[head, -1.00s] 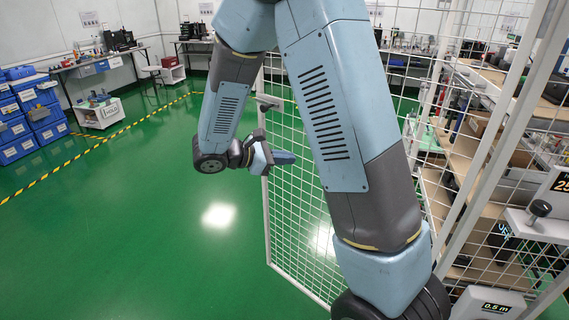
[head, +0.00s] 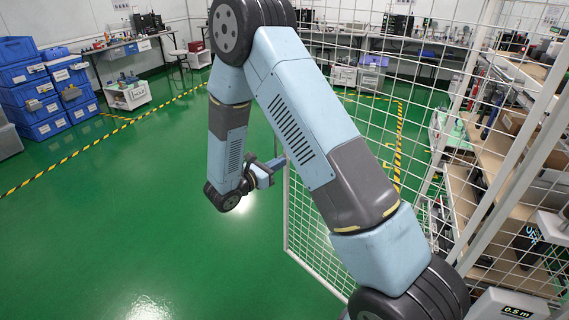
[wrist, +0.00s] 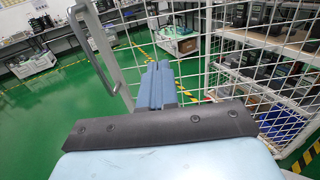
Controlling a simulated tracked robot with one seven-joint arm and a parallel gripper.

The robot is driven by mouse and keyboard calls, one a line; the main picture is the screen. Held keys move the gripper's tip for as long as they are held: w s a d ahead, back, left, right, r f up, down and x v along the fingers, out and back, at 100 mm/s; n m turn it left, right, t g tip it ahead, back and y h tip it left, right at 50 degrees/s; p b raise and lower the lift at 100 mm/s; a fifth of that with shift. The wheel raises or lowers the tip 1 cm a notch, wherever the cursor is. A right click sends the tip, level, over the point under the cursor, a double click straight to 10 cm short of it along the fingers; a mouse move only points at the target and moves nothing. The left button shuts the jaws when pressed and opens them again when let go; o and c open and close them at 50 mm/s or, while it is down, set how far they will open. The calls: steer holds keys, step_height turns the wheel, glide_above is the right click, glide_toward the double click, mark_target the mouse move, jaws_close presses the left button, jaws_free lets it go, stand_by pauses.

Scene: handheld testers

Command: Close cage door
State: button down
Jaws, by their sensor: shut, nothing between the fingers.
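The cage door (head: 318,240) is a white wire-mesh panel in a pale frame, seen in the head view in the middle, standing out over the green floor. My arm hides much of it. My gripper (head: 281,162) is beside the door's left edge in the head view. In the wrist view its blue fingers (wrist: 156,85) are together and empty, right of the handle; contact with the mesh cannot be told.
White cage posts and fixed mesh (head: 520,130) stand at right, with shelves (head: 490,210) of equipment behind. Blue bins (head: 38,92) and a white cart (head: 131,95) are at the far left. The green floor (head: 110,220) at left is clear.

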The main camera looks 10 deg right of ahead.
steer(key=x, duration=1.1)
